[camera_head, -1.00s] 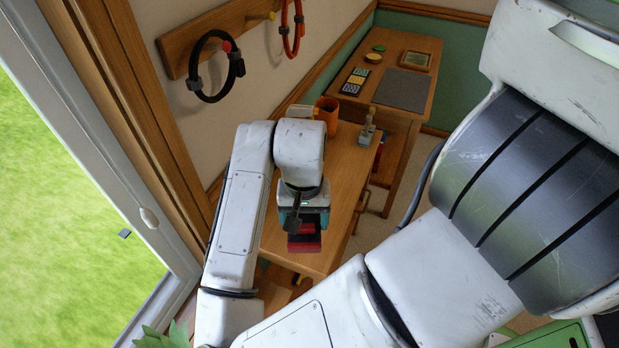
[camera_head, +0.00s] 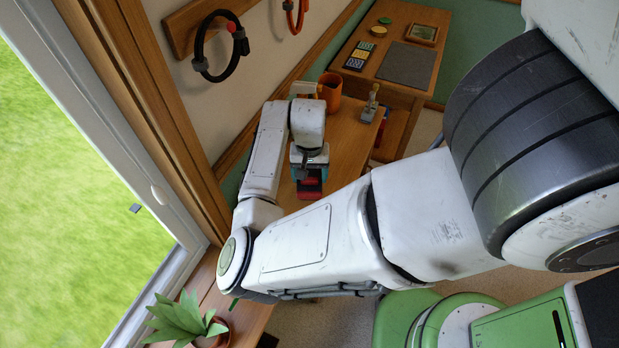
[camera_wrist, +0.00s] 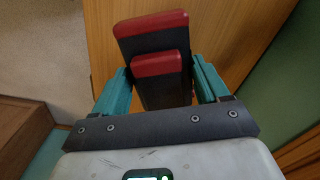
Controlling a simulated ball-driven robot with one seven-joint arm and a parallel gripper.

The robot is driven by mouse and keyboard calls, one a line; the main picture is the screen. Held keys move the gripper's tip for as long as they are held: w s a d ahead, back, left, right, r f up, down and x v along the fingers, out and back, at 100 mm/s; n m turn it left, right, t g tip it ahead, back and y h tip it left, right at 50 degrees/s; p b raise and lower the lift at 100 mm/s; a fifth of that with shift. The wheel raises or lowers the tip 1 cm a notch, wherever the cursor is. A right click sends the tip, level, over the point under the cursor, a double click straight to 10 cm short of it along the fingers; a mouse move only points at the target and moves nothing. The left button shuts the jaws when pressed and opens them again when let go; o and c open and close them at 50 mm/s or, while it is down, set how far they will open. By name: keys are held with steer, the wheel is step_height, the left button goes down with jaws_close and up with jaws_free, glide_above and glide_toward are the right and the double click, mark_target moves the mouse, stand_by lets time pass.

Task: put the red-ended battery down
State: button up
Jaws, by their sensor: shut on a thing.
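The red-ended battery (camera_wrist: 155,45) has a dark body and shows two red parts in the wrist view, a wide one and a narrower one. My gripper (camera_wrist: 162,85) has its teal fingers on either side of it, shut on it. In the head view the battery (camera_head: 310,188) hangs below my gripper (camera_head: 309,165), over the near part of the wooden bench (camera_head: 352,137). I cannot tell whether its underside touches the wood. My forearm hides part of the bench.
An orange mug (camera_head: 330,90) and a small grey device (camera_head: 370,104) stand farther back on the bench. A desk with a grey mat (camera_head: 407,65) lies beyond. A black cable loop (camera_head: 220,47) hangs on the wall. A potted plant (camera_head: 185,318) is at the lower left.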

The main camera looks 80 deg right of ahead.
steer(key=shift+f, duration=1.15)
steer(key=shift+f, duration=0.15)
steer(key=o, duration=1.4)
steer(key=shift+a, duration=0.1)
